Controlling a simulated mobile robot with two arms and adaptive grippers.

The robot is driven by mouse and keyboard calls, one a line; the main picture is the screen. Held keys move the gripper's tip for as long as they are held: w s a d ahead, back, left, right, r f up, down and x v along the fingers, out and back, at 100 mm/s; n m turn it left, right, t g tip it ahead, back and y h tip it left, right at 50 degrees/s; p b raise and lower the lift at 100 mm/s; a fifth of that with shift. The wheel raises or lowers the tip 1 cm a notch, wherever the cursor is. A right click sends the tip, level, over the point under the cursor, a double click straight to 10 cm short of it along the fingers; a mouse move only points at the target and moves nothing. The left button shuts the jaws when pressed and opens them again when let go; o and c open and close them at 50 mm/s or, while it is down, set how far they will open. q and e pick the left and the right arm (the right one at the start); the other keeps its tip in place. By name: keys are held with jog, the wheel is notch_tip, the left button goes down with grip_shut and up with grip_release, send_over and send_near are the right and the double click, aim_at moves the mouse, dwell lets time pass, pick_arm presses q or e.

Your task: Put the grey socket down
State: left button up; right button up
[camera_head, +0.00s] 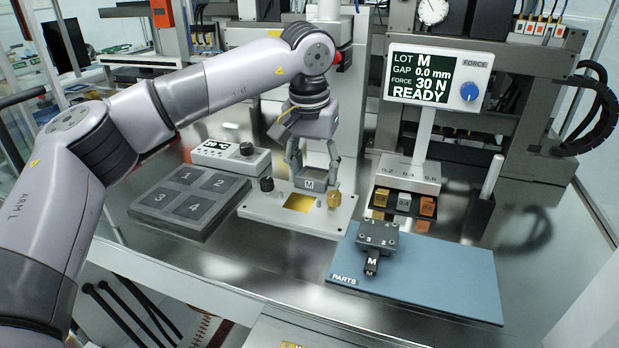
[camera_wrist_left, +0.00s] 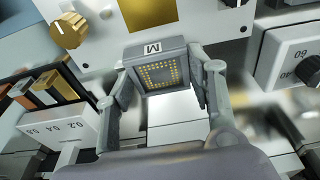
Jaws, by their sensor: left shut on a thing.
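The grey socket (camera_head: 309,184), marked M, is between the fingers of my left gripper (camera_head: 313,172), which is shut on it. In the left wrist view the socket (camera_wrist_left: 154,52) is gripped at both sides by the fingers (camera_wrist_left: 158,85), and rows of gold contacts show inside it. The socket is held at the white plate (camera_head: 265,215), by the back edge of its gold pad (camera_head: 299,203). In the left wrist view the gold pad (camera_wrist_left: 147,12) lies beyond the socket, uncovered. I cannot tell whether the socket touches the plate. My right gripper is not in view.
The white plate has a black knob (camera_head: 267,184) and a brass knob (camera_head: 334,200). A grey tray numbered 1 to 4 (camera_head: 150,213) is at left. A dark part marked M (camera_head: 378,240) lies on the blue parts mat (camera_head: 450,280). A shim stand (camera_head: 408,176) and display (camera_head: 437,77) stand right.

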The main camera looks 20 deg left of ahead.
pick_arm(q)
jog(key=shift+s+f, duration=0.1)
jog(key=shift+f, duration=0.3)
jog(key=shift+c, duration=0.7)
jog(key=shift+r, duration=0.1)
